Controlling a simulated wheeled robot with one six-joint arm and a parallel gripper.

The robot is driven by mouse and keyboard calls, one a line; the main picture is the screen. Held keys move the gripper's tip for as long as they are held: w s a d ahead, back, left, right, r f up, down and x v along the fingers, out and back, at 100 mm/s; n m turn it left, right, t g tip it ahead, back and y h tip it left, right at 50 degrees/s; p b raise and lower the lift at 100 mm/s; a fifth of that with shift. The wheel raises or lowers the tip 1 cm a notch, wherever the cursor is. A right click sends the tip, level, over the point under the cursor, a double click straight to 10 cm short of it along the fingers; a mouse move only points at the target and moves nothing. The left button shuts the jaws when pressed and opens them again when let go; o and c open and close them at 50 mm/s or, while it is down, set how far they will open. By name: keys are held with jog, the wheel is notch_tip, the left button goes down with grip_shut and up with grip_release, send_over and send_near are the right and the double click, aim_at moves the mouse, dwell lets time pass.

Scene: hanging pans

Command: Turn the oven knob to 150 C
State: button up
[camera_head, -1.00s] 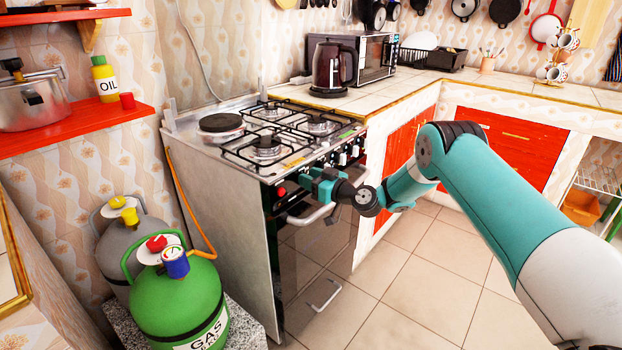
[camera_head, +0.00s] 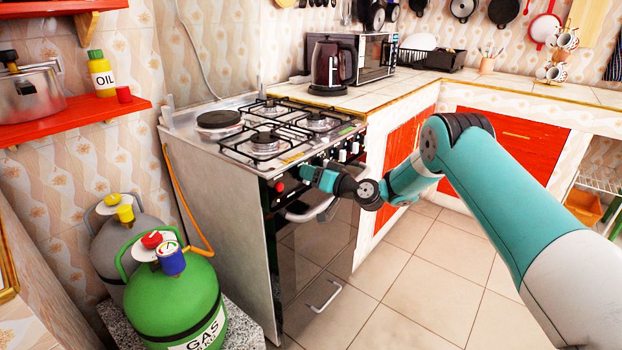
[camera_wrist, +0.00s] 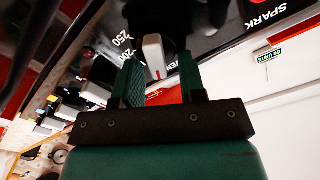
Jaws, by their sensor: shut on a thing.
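The oven knob (camera_wrist: 155,55) is a light grey bar on a dark round base, in the wrist view. White "200" and "250" marks show on the black panel to its left. My gripper (camera_wrist: 160,78) has its green fingers on either side of the knob and is shut on it. In the head view, my gripper (camera_head: 304,174) is at the stove's front panel and hides the oven knob there. The knob's exact setting cannot be read, and I see no 150 mark.
A red button (camera_head: 279,187) is left of my gripper. Other stove knobs (camera_head: 343,155) are to its right. The oven handle (camera_head: 305,214) runs just below. A green gas bottle (camera_head: 170,300) stands at the left. The tiled floor in front is clear.

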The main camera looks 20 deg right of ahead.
jog(key=shift+w+d+f+m+b, duration=0.15)
jog(key=shift+m+b, duration=0.15)
jog(key=shift+m, duration=1.1)
jog(key=shift+d+f+m+b, duration=0.1)
jog(key=shift+f+m+b, duration=0.2)
jog(key=shift+m, duration=1.1)
jog(key=shift+w+d+f+m+b, duration=0.1)
jog(key=shift+m+b, duration=0.25)
jog(key=shift+m, duration=1.05)
jog(key=o, duration=0.9)
jog(key=shift+r, duration=0.1)
jog(key=b+v, duration=0.7)
jog(key=v, duration=1)
jog(key=shift+s+d, duration=0.15)
